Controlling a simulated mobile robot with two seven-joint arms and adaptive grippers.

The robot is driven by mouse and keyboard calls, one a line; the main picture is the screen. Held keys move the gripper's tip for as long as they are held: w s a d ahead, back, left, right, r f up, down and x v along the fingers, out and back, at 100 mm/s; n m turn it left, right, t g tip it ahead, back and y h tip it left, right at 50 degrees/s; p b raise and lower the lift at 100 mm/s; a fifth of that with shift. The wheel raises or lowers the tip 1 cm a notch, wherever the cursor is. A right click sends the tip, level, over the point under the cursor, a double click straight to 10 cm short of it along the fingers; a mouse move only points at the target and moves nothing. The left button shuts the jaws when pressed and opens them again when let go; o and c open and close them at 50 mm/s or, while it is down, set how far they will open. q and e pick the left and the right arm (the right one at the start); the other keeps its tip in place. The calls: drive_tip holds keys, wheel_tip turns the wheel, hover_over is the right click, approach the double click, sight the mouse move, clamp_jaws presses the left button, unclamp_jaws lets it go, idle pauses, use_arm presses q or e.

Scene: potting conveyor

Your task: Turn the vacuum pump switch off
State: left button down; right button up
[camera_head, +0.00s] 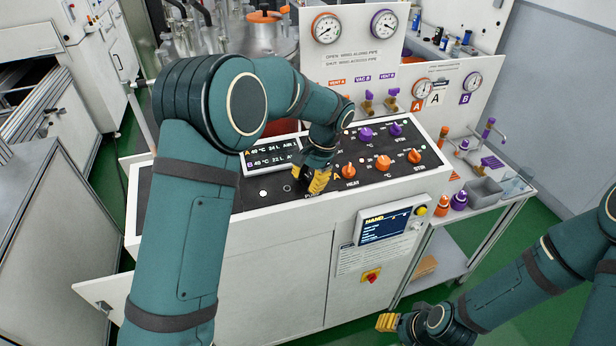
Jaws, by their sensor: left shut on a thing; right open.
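My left gripper (317,182) reaches down onto the black top panel of the white control console (300,240). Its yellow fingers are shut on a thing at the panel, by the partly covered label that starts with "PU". The held part is hidden by the fingers, so I cannot see which way the switch points. My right gripper (386,322) is open and empty, low in front of the console, away from the controls.
Orange knobs (383,162) and purple knobs (366,134) stand right of my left gripper. A "HAND" screen (385,226) and a red and yellow switch (371,275) are on the console front. Pressure gauges (327,28) and valves stand behind. A side bench (480,200) holds bottles.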

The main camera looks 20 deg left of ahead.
use_arm(q)
drive_tip(key=shift+s+f+n, duration=0.1)
drive_tip(key=shift+f+n, duration=0.05)
drive_tip(key=shift+n, duration=0.35)
drive_tip(key=c, duration=0.6)
unclamp_jaws()
drive_tip(key=shift+o, duration=0.2)
drive_tip(key=v, duration=1.2)
drive_tip(key=shift+a, duration=0.1)
